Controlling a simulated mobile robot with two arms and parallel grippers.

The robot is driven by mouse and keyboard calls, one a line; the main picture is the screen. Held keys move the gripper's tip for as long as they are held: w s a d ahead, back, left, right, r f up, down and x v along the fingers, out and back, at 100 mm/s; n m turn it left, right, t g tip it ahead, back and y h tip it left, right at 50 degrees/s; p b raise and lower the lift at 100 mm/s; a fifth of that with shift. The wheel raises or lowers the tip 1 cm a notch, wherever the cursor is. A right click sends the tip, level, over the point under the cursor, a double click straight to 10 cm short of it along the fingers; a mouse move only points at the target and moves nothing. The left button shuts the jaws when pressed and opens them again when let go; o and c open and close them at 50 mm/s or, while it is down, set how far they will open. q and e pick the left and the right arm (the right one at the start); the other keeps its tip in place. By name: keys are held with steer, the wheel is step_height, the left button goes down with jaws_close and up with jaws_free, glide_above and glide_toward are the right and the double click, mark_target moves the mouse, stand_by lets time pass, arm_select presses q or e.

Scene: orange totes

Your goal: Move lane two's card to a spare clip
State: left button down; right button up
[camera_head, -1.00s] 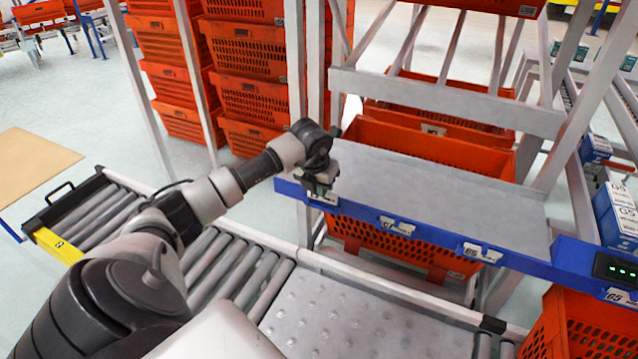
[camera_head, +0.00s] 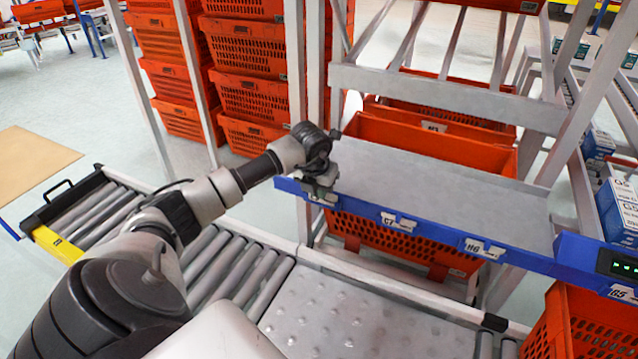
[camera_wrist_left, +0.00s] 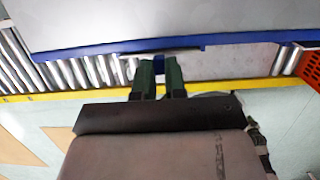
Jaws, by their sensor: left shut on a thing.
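My left gripper (camera_head: 320,188) is at the left end of the blue rail (camera_head: 358,209) along the grey shelf's front edge. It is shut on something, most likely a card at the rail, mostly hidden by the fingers. In the left wrist view its green fingertips (camera_wrist_left: 160,66) point at the blue rail (camera_wrist_left: 110,48), with a thin pale edge between and beside them. A white card marked C7 (camera_head: 398,221) and one marked H6 (camera_head: 484,248) sit in clips farther right on the rail. A G5 card (camera_head: 622,293) is at the far right. My right gripper is not in view.
The grey shelf (camera_head: 440,185) is bare. Orange totes (camera_head: 400,243) stand below and behind it. A roller conveyor (camera_head: 235,265) runs in front. A white post stands just behind the gripper. Blue and white boxes (camera_head: 618,200) are at the right.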

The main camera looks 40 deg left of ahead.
arm_select(q)
steer(key=c, duration=1.1)
jaws_free()
steer(key=shift+c, duration=0.2)
steer(key=shift+o, duration=0.2)
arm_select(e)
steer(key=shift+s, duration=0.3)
arm_select(q)
steer(key=v, duration=1)
steer(key=shift+r, duration=0.35)
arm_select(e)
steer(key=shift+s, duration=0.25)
arm_select(q)
steer(key=shift+s+d, duration=0.1)
